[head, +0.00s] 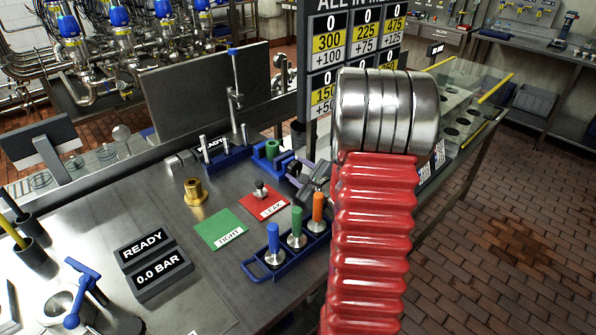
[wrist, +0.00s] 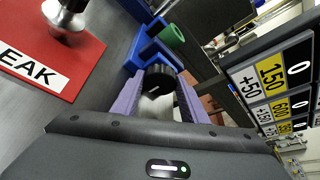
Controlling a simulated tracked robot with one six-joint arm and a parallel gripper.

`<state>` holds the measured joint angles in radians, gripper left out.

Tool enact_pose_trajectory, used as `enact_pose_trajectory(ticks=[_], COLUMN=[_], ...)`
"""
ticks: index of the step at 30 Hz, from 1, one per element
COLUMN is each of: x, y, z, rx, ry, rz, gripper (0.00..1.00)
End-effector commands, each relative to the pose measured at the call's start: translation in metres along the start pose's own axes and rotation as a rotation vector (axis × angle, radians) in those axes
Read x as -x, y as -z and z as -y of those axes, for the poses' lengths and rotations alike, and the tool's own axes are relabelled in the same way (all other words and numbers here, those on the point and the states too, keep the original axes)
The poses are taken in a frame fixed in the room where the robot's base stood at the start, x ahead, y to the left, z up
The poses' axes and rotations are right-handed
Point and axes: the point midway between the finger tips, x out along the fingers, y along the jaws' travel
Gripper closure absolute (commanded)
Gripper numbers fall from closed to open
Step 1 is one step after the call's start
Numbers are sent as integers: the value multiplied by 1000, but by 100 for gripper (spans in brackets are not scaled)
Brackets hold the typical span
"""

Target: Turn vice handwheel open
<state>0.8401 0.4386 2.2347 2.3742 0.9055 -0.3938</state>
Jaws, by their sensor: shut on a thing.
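The blue vice (head: 259,161) stands on the bench with a green cylinder (head: 272,150) at its jaws. In the wrist view, the vice (wrist: 148,48) and green cylinder (wrist: 173,36) are at the top. The vice's black handwheel (wrist: 160,76) faces my gripper (wrist: 157,98), between its two purple fingers. My gripper is shut on the handwheel. In the head view, my gripper (head: 301,170) is at the vice's right side, partly hidden by my arm; the handwheel is hard to make out there.
A red LEAK mat (head: 270,213) with a metal fitting (head: 261,189) on it and a green TIGHT mat (head: 219,232) lie in front. A blue rack (head: 276,272) holds blue, green and orange handled tools. A brass part (head: 194,193) stands left. A number board (head: 326,42) rises behind.

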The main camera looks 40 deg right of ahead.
Motion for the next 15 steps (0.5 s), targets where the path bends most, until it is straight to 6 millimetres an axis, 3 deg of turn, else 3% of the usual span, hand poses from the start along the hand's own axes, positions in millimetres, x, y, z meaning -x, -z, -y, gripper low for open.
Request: enact_pose_trajectory(ticks=[6, 7, 15], x=[0, 0, 0], y=[-2, -2, -1], z=[-2, -2, -1], rx=[3, 3, 1], ry=[-5, -5, -3], rz=[4, 4, 3], gripper=[83, 58, 42])
